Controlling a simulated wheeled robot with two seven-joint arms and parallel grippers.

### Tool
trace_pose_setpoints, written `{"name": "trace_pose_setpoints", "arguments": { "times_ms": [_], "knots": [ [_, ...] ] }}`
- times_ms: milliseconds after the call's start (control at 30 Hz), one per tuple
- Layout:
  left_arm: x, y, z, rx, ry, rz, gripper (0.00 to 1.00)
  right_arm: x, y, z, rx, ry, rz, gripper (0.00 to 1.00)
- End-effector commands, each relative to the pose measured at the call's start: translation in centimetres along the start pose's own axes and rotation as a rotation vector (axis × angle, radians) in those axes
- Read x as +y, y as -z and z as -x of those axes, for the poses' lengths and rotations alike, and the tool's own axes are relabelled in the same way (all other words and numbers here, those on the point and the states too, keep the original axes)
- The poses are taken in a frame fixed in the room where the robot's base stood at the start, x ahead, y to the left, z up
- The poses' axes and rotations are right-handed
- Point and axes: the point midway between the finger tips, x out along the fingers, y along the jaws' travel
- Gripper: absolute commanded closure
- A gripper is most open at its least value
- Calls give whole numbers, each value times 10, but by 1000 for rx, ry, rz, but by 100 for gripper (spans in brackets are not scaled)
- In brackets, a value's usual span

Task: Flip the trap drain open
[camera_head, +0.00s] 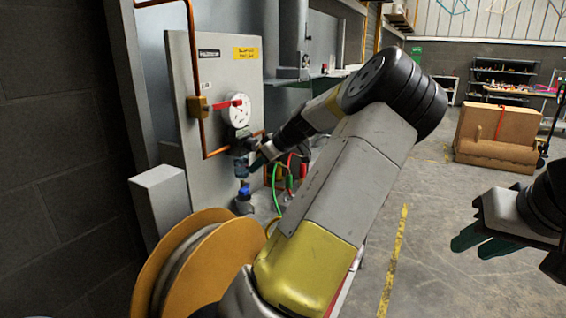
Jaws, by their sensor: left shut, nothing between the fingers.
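A grey panel (228,75) carries a copper pipe, a white disc (238,113) with a red lever (227,103), and a dark fitting (241,134) below it. A bluish clear bowl (241,168) hangs under the fitting. I cannot make out the trap drain itself for certain. My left gripper (254,163) is shut and empty, its tips close beside the bowl on the right; I cannot tell whether they touch. My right gripper (481,243) is open and empty at the right edge, far from the panel.
A blue-capped bottle (244,200) stands below the bowl. Green and red hoses (275,190) hang right of it. A yellow reel (205,270) and a grey box (160,200) stand in front of the panel.

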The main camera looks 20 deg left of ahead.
Motion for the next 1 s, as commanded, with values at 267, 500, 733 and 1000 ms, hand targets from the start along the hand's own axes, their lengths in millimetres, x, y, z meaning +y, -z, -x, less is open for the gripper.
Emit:
{"name": "trace_pose_setpoints", "arguments": {
  "times_ms": [267, 500, 733, 1000],
  "knots": [
    [0, -11, -52, 1, 2, -3, 100, 0, 0, 0, 0, 0, 0, 69],
    [0, -27, -68, 0, 0, -1, 100, 0, 0, 0, 0, 0, 0, 69],
    [0, -28, -69, 0, -1, 0, 100, 0, 0, 0, 0, 0, 0, 69],
    [0, -28, -70, 0, -6, 5, 100, 0, 0, 0, 0, 0, 0, 69]
  ]
}}
